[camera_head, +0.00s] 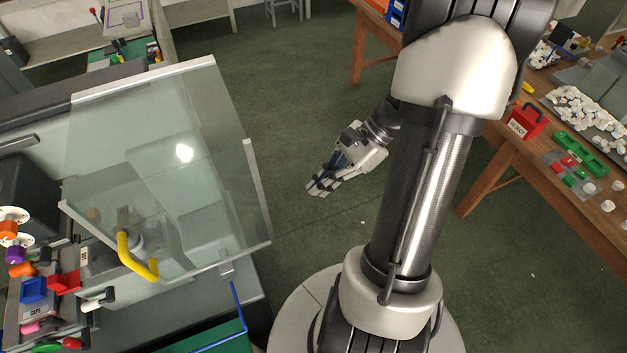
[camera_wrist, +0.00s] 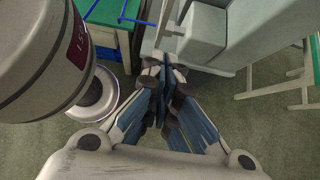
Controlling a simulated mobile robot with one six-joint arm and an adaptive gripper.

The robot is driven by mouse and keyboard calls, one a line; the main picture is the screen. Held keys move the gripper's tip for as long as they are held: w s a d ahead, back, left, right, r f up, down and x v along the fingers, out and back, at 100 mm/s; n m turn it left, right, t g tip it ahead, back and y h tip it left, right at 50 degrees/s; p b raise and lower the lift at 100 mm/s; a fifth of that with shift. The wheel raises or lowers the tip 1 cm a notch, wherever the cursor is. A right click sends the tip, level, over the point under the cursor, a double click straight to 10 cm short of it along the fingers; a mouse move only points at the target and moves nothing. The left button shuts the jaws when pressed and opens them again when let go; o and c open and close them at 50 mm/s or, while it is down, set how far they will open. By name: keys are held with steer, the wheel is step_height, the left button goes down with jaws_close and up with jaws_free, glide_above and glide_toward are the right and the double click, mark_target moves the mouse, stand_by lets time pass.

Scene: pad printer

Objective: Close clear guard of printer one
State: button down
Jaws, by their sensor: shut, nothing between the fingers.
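The clear guard (camera_head: 205,115) is a large see-through panel with pale edge strips, at the left in the head view. It sits tilted over the grey printer, and machine parts show through it. A yellow bent handle (camera_head: 136,260) shows near its lower edge; I cannot tell what it is fixed to. My gripper (camera_head: 318,190) is shut and empty, over open floor to the right of the guard and apart from it. In the wrist view my gripper's fingertips (camera_wrist: 165,78) are together, with a grey machine body (camera_wrist: 195,38) beyond them.
Coloured knobs and small blocks, including a blue block (camera_head: 34,290), crowd the lower left. A green surface with a blue rod (camera_head: 238,305) is below the guard. A wooden table (camera_head: 490,175) with a red box (camera_head: 527,120) stands at right. Green floor (camera_head: 300,95) is clear between.

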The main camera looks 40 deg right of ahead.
steer(key=w+a+f+b, duration=0.2)
steer(key=a+f, duration=0.3)
steer(key=a, duration=0.3)
steer(key=shift+w+a, duration=0.25)
steer(key=shift+w, duration=0.1)
